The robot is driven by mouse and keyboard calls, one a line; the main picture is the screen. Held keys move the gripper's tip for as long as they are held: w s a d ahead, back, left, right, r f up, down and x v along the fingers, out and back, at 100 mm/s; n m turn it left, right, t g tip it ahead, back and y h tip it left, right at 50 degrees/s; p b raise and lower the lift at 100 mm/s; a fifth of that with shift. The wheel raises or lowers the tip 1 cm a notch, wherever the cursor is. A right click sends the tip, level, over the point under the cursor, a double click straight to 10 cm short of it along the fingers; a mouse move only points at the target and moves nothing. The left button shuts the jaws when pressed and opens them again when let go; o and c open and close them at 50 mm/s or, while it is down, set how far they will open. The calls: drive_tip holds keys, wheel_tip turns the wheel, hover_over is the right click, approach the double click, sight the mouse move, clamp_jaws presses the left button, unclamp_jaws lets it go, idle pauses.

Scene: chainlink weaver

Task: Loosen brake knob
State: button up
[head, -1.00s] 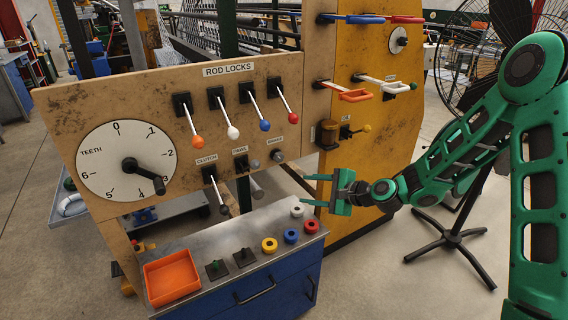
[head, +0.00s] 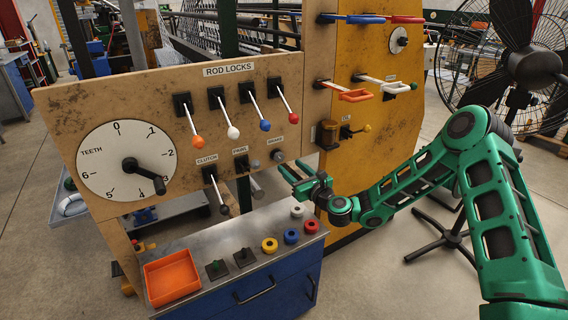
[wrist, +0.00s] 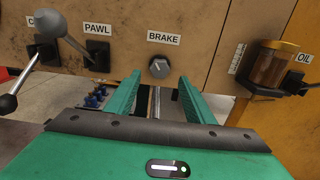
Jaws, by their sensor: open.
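I see no contact between fingers and knob.
The pawl lever (wrist: 64,28) and clutch lever (wrist: 35,65) stand left of the knob. An oil cup (wrist: 272,66) is on the right. Below, a blue cabinet (head: 285,285) carries an orange tray (head: 172,278) and several coloured rings. A fan (head: 530,60) stands at right.

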sight(282, 158)
drive_tip(key=shift+x, duration=3.05)
drive_tip(key=c, duration=1)
